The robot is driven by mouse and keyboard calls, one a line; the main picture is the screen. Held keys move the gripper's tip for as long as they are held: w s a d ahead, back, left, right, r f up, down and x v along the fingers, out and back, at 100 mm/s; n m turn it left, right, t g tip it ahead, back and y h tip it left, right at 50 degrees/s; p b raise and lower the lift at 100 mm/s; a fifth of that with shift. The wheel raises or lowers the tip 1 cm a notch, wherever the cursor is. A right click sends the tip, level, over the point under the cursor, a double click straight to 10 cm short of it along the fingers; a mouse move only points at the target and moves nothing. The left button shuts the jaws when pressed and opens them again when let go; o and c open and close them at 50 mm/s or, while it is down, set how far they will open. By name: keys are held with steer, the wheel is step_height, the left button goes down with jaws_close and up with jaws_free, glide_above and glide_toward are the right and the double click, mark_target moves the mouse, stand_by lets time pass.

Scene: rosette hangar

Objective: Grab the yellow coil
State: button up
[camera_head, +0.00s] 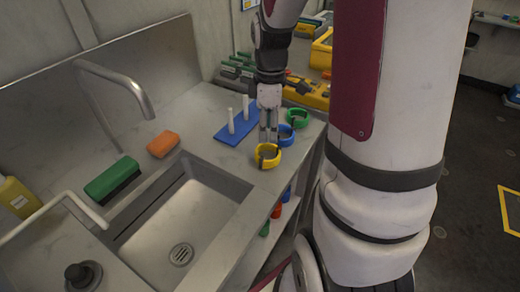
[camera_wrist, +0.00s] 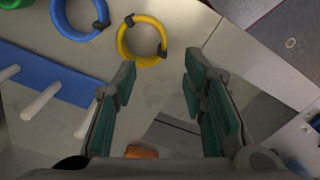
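The yellow coil (camera_head: 268,155) is a ring with a dark clip. It lies on the light counter near the front edge, right of the sink. In the wrist view the yellow coil (camera_wrist: 142,62) lies just past my fingertips and left of the middle, its far side against the counter. My gripper (camera_head: 268,135) points down above the counter beside the coils. In the wrist view my gripper (camera_wrist: 160,75) has its two green-padded fingers apart with nothing between them. The ring is not between the fingers.
A blue coil (camera_head: 286,134) and a green coil (camera_head: 298,117) lie behind the yellow one. The sink (camera_head: 195,200), an orange sponge (camera_head: 163,144) and a green brush (camera_head: 112,180) are further left.

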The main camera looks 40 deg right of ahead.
step_height(320, 180, down, 6)
steer(key=shift+w+a+f, duration=0.1)
steer(key=shift+f, duration=2.55)
steer(key=shift+c, duration=0.6)
jaws_close()
